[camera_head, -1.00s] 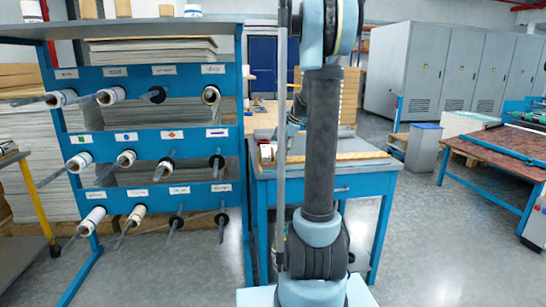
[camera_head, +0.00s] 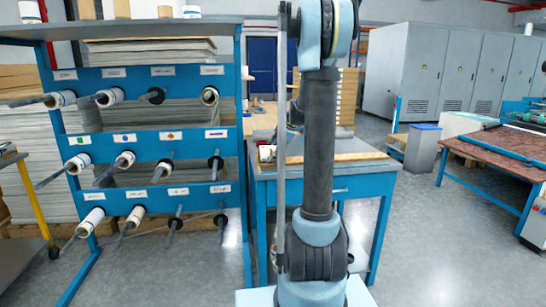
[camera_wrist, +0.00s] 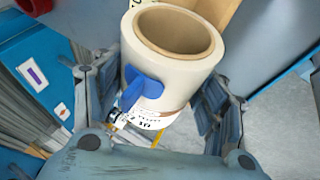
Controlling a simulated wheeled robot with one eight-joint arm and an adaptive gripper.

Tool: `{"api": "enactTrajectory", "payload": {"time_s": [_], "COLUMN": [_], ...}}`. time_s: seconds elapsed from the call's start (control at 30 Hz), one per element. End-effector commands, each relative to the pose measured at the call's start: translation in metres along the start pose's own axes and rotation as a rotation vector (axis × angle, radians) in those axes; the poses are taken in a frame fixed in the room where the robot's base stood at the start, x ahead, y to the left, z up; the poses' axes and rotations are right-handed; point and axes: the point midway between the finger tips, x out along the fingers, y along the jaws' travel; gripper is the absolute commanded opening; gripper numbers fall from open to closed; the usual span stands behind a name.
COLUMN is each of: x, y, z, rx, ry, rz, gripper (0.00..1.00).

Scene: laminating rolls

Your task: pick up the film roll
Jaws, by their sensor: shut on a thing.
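The film roll (camera_wrist: 170,60) is a white to cream roll with a hollow brown core, seen end-on from above in the wrist view. A blue tab (camera_wrist: 143,88) and printed markings show on its near side. My gripper (camera_wrist: 158,100) is shut on it, with one finger at its left side and the other at its right. The finger pads are partly hidden by the roll. In the head view my upright arm hides the gripper.
A blue rack (camera_head: 150,108) with several rolls on pegs stands at left. A blue table (camera_head: 320,184) stands behind my arm, with a small roll (camera_head: 266,153) on its top left. A red-brown topped table (camera_head: 492,155) is at right.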

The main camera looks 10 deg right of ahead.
Motion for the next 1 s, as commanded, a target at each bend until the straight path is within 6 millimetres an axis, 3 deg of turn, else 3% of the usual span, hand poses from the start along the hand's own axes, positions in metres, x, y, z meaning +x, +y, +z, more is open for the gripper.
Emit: {"api": "enactTrajectory", "payload": {"time_s": [0.23,0.7,1.0], "x": [-0.013,-0.075,-0.086], "y": [0.006,0.034,0.039], "z": [-0.006,-0.031,-0.036], "rx": [0.000,0.000,0.000], "ry": [0.000,0.000,0.000], "rz": [0.000,0.000,0.000], "gripper": [0.33,0.33,0.33]}}
